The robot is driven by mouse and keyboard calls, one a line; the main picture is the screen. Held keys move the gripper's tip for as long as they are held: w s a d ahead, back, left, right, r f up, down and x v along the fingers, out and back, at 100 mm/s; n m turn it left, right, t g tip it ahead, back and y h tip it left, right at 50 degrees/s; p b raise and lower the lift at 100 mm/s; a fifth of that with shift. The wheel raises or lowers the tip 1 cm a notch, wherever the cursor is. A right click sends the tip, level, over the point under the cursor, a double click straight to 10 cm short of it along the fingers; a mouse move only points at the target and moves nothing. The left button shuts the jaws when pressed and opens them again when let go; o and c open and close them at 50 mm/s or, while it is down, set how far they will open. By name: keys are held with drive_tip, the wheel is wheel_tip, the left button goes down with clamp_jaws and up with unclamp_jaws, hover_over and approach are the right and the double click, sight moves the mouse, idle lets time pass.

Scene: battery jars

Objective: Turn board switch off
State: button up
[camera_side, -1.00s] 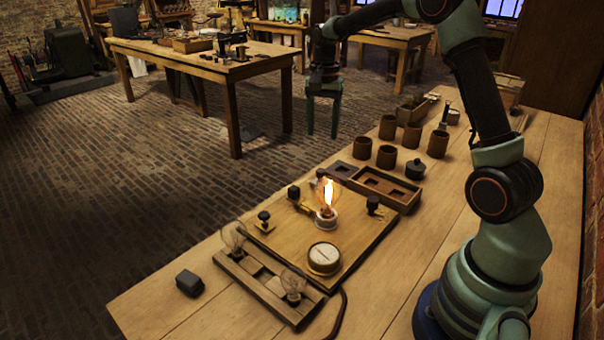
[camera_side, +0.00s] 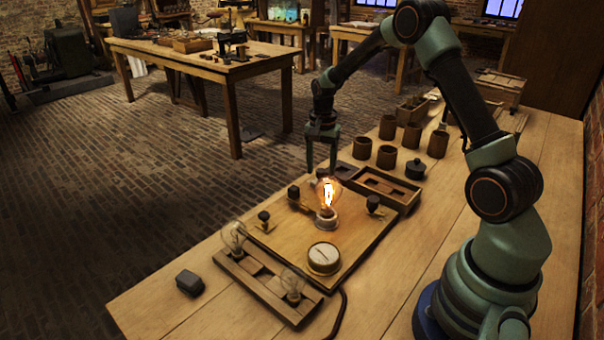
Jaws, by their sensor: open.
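The wooden board (camera_side: 290,236) lies on the bench and carries a lit bulb (camera_side: 327,196) on a white base. Black-knobbed fittings stand on it: one at the back left (camera_side: 294,192) with brass by its foot, one at the left (camera_side: 263,217), and one at the right (camera_side: 373,204). I cannot tell for certain which is the switch. A round dial (camera_side: 324,258) sits at the board's front. My gripper (camera_side: 321,172) points down over the board's far edge, behind the bulb and the back-left knob. Its fingers are apart with nothing seen between them.
A wooden rack with unlit bulbs (camera_side: 266,289) lies along the board's front left. A divided tray (camera_side: 381,188) adjoins its back right. Several brown jars (camera_side: 387,156) and a dark lidded pot (camera_side: 415,169) stand behind. A small dark block (camera_side: 189,282) is at front left.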

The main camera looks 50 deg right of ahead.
clamp_jaws()
drive_tip(key=shift+n, duration=0.3)
drive_tip(key=n, duration=0.5)
drive_tip(key=shift+r, duration=0.1)
drive_tip(key=n, duration=0.6)
drive_tip(key=shift+n, duration=0.3)
idle(0.4)
unclamp_jaws()
